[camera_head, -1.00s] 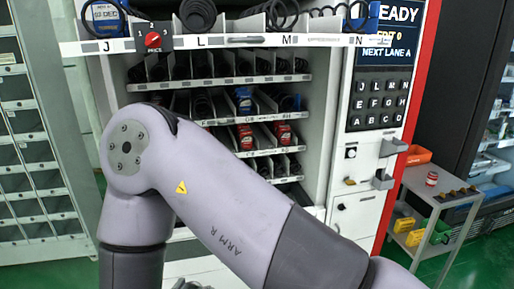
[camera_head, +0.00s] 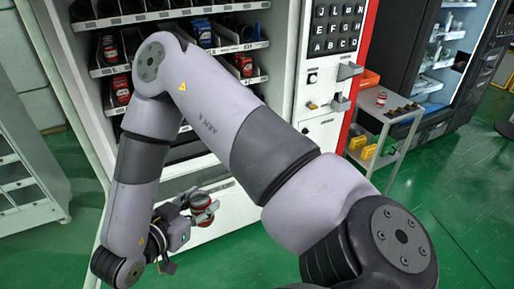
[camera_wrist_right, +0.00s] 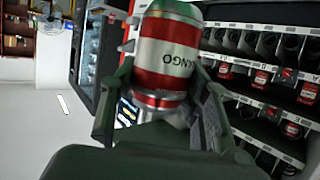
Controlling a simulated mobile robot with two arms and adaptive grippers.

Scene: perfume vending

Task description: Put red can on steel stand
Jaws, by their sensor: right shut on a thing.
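My right gripper (camera_head: 194,208) is shut on a red, silver and green can (camera_head: 201,203), low in front of the vending machine. A steel stand (camera_head: 368,101) with a shelved frame stands right of the machine, well away from my gripper. My left gripper is not in view.
The white vending machine (camera_head: 285,75) fills the middle, with red cans (camera_head: 121,90) on its shelves. Green floor (camera_head: 450,190) is open at the right.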

